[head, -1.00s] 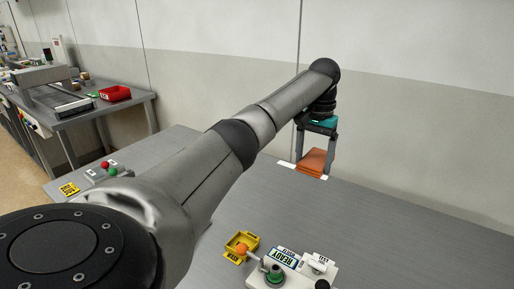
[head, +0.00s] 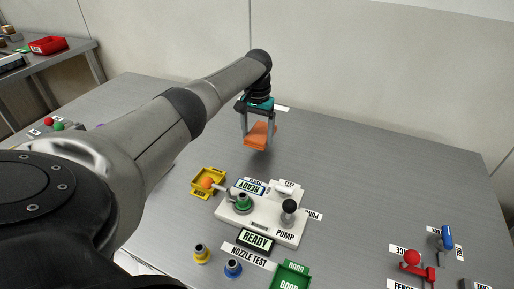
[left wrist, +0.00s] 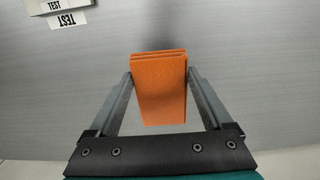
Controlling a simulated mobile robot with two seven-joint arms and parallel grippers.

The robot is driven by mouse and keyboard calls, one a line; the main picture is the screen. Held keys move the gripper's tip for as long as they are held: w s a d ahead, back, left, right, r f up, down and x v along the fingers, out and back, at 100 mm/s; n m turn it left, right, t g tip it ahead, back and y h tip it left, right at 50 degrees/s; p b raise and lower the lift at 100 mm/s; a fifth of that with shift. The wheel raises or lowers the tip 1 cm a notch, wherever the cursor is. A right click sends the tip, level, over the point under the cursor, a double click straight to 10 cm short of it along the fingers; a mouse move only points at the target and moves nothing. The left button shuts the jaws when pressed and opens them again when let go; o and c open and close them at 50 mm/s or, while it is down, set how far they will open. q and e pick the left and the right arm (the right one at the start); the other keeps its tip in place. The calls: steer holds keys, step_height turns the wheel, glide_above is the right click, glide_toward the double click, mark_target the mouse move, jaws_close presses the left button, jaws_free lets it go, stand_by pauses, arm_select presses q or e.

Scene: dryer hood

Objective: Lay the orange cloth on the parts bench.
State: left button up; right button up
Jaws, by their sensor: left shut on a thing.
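The orange cloth (head: 261,135) is a folded, layered pad held between the fingers of my left gripper (head: 259,129). In the left wrist view the cloth (left wrist: 160,88) sits between the two fingers, and the left gripper (left wrist: 160,82) is shut on it. The cloth appears to hang a little above the grey parts bench (head: 355,165), behind the pump fixture, with a soft shadow near it. The bench surface (left wrist: 250,60) also fills most of the wrist view. My right gripper is not in view.
A white pump fixture (head: 285,225) stands in front of the cloth, with a yellow tray (head: 207,184) at its left. Nozzles, a green tray (head: 290,275) and a red clamp (head: 420,270) are nearer the front. The bench right of the cloth is clear.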

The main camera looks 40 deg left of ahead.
mark_target(257, 154)
arm_select(q)
steer(key=shift+f, duration=0.4)
step_height(257, 154, down, 4)
steer(key=shift+r+b, duration=0.15)
steer(key=shift+b, duration=0.6)
steer(key=shift+r, duration=0.1)
steer(key=o, duration=0.9)
steer(key=shift+f, duration=0.25)
steer(key=shift+o, duration=1.1)
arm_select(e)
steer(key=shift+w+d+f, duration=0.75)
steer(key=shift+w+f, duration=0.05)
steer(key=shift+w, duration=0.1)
arm_select(q)
steer(key=shift+r, duration=0.2)
